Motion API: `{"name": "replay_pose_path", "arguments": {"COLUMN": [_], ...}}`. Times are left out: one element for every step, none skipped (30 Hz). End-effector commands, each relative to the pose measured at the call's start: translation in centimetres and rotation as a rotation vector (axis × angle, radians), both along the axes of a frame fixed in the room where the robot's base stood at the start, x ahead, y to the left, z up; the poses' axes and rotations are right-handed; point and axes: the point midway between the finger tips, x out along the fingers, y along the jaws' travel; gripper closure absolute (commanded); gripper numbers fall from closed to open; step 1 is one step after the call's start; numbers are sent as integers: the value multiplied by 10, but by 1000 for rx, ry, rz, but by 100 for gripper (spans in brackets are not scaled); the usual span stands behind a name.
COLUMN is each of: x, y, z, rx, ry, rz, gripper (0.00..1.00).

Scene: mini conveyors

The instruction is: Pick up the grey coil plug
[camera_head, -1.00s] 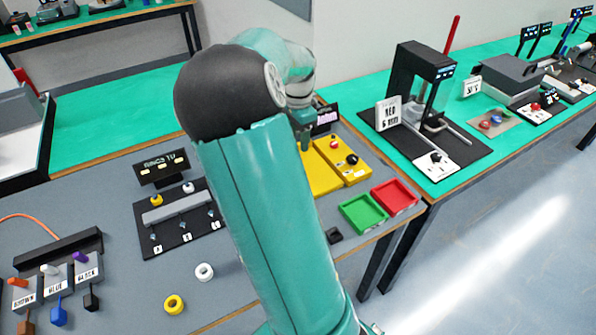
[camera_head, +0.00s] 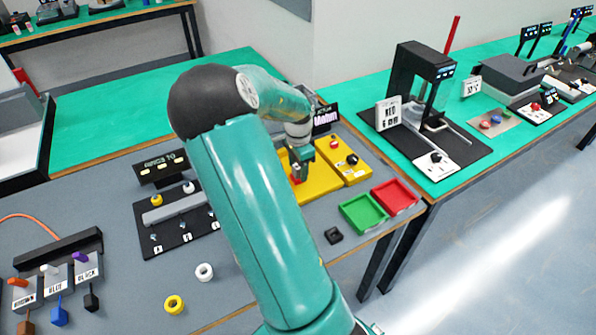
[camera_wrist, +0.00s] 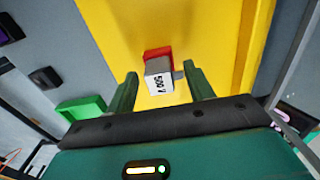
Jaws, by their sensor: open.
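A grey block with a white label reading about "500 V" (camera_wrist: 159,68) shows in the wrist view and looks like the grey coil plug. It sits at a red part (camera_wrist: 157,53) on a yellow panel (camera_wrist: 115,25). My gripper (camera_wrist: 160,74) is open, with one green finger on each side of the grey block and gaps between. I cannot tell how far above the panel the fingertips are.
A second yellow unit (camera_head: 350,170) with a black knob stands to the right. A green tray (camera_head: 363,213), a red tray (camera_head: 395,196) and a small black block (camera_head: 333,235) lie nearer the table edge. A black terminal board (camera_head: 178,236) lies left of my arm.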

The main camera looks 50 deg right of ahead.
Motion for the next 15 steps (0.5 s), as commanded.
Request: {"name": "replay_pose_path", "arguments": {"x": [0,0,0,0,0,0,0,0,0,0,0,0,0,0,0], "y": [0,0,0,0,0,0,0,0,0,0,0,0,0,0,0], "z": [0,0,0,0,0,0,0,0,0,0,0,0,0,0,0], "rx": [0,0,0,0,0,1,1,1,1,1,1,1,1,1,1], "ry": [0,0,0,0,0,0,0,0,0,0,0,0,0,0,0], "rz": [0,0,0,0,0,1,1,1,1,1,1,1,1,1,1], "gripper": [47,47,51,57,63,71,77,83,90,95,95,99,99,99,99]}}
